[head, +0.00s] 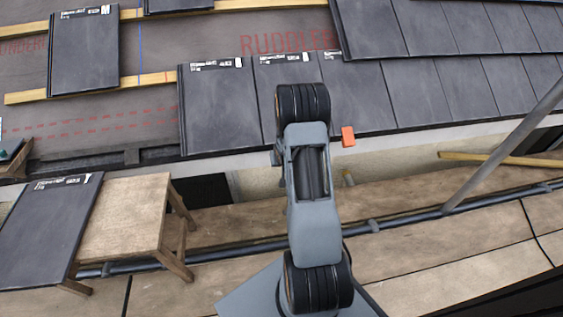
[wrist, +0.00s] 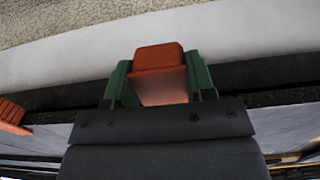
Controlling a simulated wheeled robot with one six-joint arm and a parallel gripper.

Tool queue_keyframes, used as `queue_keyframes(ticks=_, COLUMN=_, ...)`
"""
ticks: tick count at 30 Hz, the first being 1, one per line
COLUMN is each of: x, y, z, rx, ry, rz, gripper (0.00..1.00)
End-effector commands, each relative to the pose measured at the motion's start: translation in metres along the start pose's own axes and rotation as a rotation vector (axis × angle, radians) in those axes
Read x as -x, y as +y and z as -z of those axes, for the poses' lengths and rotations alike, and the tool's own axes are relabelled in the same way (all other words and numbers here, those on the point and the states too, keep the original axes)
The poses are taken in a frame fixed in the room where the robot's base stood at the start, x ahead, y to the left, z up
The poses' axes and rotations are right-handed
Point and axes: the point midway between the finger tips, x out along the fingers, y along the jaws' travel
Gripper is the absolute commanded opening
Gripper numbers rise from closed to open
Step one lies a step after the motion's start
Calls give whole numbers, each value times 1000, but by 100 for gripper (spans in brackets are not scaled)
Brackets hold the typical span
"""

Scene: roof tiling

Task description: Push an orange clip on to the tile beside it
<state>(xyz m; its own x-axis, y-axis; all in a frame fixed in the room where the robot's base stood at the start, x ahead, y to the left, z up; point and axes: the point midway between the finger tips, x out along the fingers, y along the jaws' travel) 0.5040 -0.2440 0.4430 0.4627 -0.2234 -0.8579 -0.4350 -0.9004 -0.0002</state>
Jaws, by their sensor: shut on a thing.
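In the wrist view my gripper (wrist: 158,66) has green fingers shut on an orange clip (wrist: 160,78), which sits between them near the roof's lower edge. Whether this clip touches a tile cannot be told. A second orange clip (wrist: 12,114) is partly in view at the left. In the head view one orange clip (head: 348,136) stands at the lower edge of the bottom row of dark grey tiles (head: 358,98), just right of my arm. My arm hides the gripper and the held clip there.
A wooden trestle table (head: 122,215) with a loose tile (head: 48,235) stands at the lower left. A diagonal grey scaffold pole (head: 505,150) crosses the right side. A pale fascia runs under the eave. Bare underlay and battens (head: 40,97) lie at the upper left.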

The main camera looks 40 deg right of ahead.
Motion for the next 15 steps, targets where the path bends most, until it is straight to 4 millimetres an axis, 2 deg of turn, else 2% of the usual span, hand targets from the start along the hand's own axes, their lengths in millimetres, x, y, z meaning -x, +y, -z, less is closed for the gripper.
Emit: queue_keyframes(ticks=15, x=1, y=0, z=11, rx=1, ry=0, rz=0, gripper=7)
